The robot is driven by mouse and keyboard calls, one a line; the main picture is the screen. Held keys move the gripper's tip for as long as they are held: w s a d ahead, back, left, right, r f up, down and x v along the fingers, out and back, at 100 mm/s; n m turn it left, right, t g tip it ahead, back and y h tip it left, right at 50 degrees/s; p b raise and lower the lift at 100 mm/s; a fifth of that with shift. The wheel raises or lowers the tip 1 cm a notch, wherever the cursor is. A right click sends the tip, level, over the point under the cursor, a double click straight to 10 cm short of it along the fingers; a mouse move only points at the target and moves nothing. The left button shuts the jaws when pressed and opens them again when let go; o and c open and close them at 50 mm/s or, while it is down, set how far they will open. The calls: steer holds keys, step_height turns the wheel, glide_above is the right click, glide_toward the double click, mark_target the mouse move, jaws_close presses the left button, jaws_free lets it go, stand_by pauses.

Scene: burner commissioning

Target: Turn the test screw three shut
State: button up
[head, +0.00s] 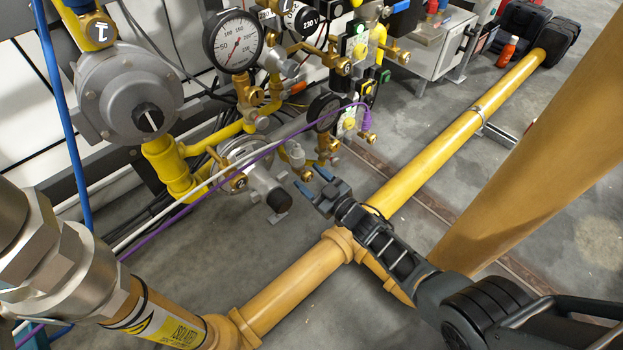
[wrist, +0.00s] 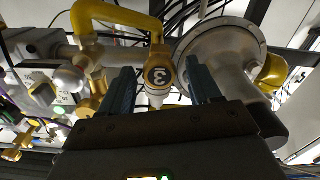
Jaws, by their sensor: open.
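The test screw three shows in the wrist view as a yellow-brass fitting with a black disc marked 3 (wrist: 158,75) and a pale metal tip below it. My gripper (head: 313,182) is open, its blue fingers pointing at the pipework. In the wrist view the fingers (wrist: 158,65) stand either side of the fitting, with gaps visible on both sides. I cannot tell how deep the fitting lies between them. In the head view the number 3 cannot be made out near my gripper.
A round silver regulator (wrist: 225,50) is close to the right finger in the wrist view. In the head view a pressure gauge (head: 234,42), a purple cable (head: 215,188) and a yellow pipe (head: 455,135) surround the area. A wide ochre post (head: 545,150) stands at right.

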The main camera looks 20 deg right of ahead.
steer(key=p+v, duration=0.3)
steer(key=v, duration=0.4)
steer(key=shift+s+p, duration=0.3)
steer(key=shift+s, duration=0.05)
